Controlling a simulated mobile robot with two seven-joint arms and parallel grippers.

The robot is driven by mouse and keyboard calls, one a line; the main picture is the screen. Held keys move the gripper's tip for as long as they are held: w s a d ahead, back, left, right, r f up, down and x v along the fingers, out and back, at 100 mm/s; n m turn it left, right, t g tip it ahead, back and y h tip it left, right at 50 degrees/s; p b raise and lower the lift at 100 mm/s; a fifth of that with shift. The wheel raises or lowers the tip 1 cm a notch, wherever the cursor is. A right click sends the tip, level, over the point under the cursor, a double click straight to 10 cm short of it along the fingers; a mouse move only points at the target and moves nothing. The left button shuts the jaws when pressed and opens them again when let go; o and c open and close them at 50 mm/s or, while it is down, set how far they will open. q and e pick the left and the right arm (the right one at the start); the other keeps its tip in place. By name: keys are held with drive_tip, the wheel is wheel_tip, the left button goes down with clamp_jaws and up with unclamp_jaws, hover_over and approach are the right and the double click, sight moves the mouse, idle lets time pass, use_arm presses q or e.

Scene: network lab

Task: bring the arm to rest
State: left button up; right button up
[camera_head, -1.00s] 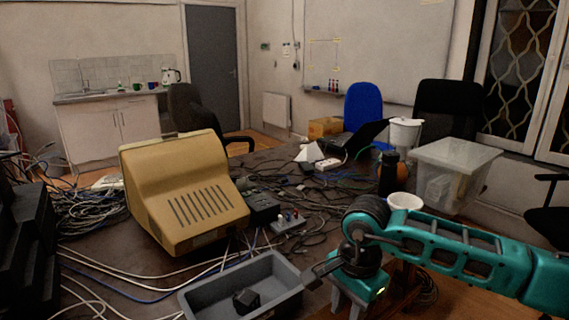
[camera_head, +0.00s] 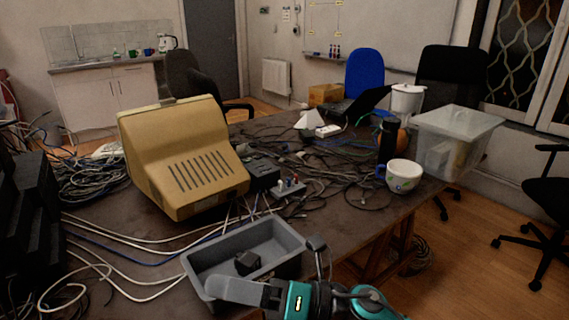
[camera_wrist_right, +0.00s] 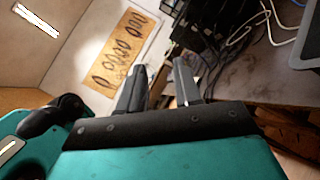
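My right gripper (camera_head: 262,272) is at the bottom of the head view, in front of the grey tray (camera_head: 205,258) and overlapping its near edge. In the right wrist view its two grey fingers (camera_wrist_right: 158,72) stand apart with nothing between them, so it is open and empty. A small black block (camera_head: 247,263) lies in the tray. Part of the tray's near side is hidden behind the gripper. My left gripper is not in view.
A beige monitor (camera_head: 185,160) stands on the cable-strewn table (camera_head: 340,222). A white mug (camera_head: 404,176) is near the table's right edge, with a clear plastic box (camera_head: 455,140) behind it. Open floor (camera_head: 460,260) lies to the right.

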drive_tip(key=w+d+f+m+t+h, duration=0.3)
drive_tip(key=d+f+m+t+h, duration=0.4)
drive_tip(key=m, duration=0.6)
drive_tip(key=w+d+f+m+t+h, duration=0.25)
drive_tip(key=d+m+t, duration=0.45)
drive_tip(key=m, duration=0.6)
drive_tip(key=s+d+f+m+g+h+p, duration=0.2)
drive_tip(key=s+d+f+m+g+h, duration=0.2)
drive_tip(key=s+d+f+m+h, duration=0.4)
drive_tip(key=s+d+f+m, duration=0.3)
drive_tip(key=s+f+m, duration=0.1)
drive_tip(key=f+m, duration=0.2)
drive_tip(key=shift+d+f+g+h, duration=0.2)
drive_tip(key=shift+f+g+h, duration=0.15)
drive_tip(key=shift+f, duration=0.35)
drive_tip(key=shift+s, duration=0.1)
